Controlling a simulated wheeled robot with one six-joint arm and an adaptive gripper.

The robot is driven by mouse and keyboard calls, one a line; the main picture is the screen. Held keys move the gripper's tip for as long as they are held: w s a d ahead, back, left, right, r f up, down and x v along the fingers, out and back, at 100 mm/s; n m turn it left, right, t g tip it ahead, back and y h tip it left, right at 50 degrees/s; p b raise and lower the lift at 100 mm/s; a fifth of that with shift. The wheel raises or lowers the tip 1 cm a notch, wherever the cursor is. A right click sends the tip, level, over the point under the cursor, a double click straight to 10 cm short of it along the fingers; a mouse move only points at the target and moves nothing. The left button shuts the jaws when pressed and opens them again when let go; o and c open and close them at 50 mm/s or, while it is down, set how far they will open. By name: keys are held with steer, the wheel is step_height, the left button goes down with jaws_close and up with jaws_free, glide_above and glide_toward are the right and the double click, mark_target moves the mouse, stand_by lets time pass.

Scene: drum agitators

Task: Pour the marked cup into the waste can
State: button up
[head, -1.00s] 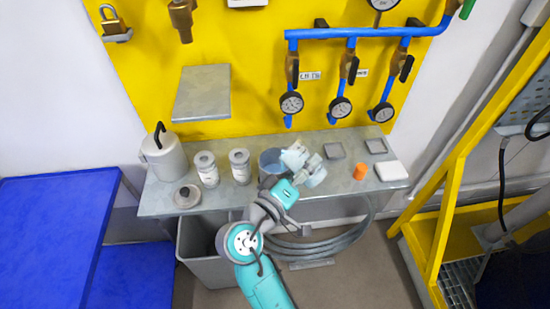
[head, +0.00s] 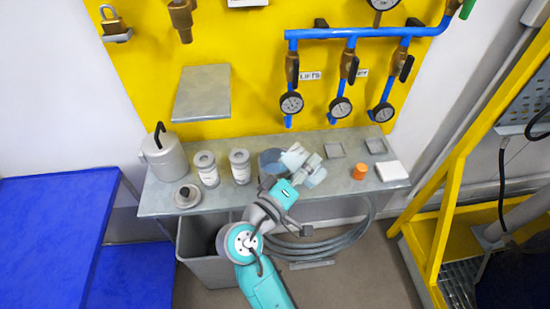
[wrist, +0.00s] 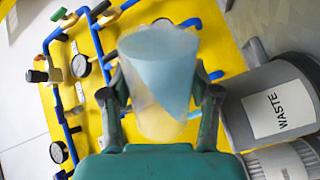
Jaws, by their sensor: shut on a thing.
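My gripper (wrist: 162,98) is shut on a translucent cup (wrist: 150,112) holding pale blue liquid. In the wrist view the liquid's edge runs slanted across the cup, so the cup looks tilted. No mark shows on its visible side. The grey waste can (wrist: 285,98), with a white WASTE label, stands to the right of the cup in the wrist view. In the head view the can (head: 269,163) is on the bench just left of my gripper (head: 302,166), partly hidden by it. I see no liquid falling.
Two labelled grey canisters (head: 206,168) and a lidded pot (head: 164,156) stand on the left of the bench (head: 160,200). An orange cup (head: 359,172), a white block (head: 392,171) and two grey squares (head: 334,150) lie right. Blue pipes (head: 365,32) hang behind.

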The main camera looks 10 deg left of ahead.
steer(key=shift+f+n, duration=0.25)
steer(key=shift+n, duration=0.65)
stand_by(0.9)
steer(key=shift+w+a+r+n, duration=0.2)
steer(key=shift+a+r+n, duration=0.2)
steer(key=shift+r, duration=0.2)
steer(key=shift+w+a+r+n, duration=0.15)
steer(key=shift+a+r+n, duration=0.2)
steer(key=shift+r, duration=0.25)
stand_by(0.6)
steer(key=shift+w+a+f+n, duration=0.1)
steer(key=shift+f+n, duration=0.2)
steer(key=shift+n, duration=0.65)
stand_by(0.6)
steer(key=shift+a+r, duration=0.1)
stand_by(0.3)
steer(key=shift+d+r+m, duration=0.15)
steer(key=shift+d+m, duration=0.2)
steer(key=shift+m, duration=0.65)
steer(key=shift+s+d+f+m, duration=0.25)
steer(key=shift+d+f+m, duration=0.1)
steer(key=shift+f, duration=0.25)
steer(key=shift+s+d+f+m, duration=0.25)
steer(key=shift+f+m, duration=0.1)
steer(key=shift+f, duration=0.2)
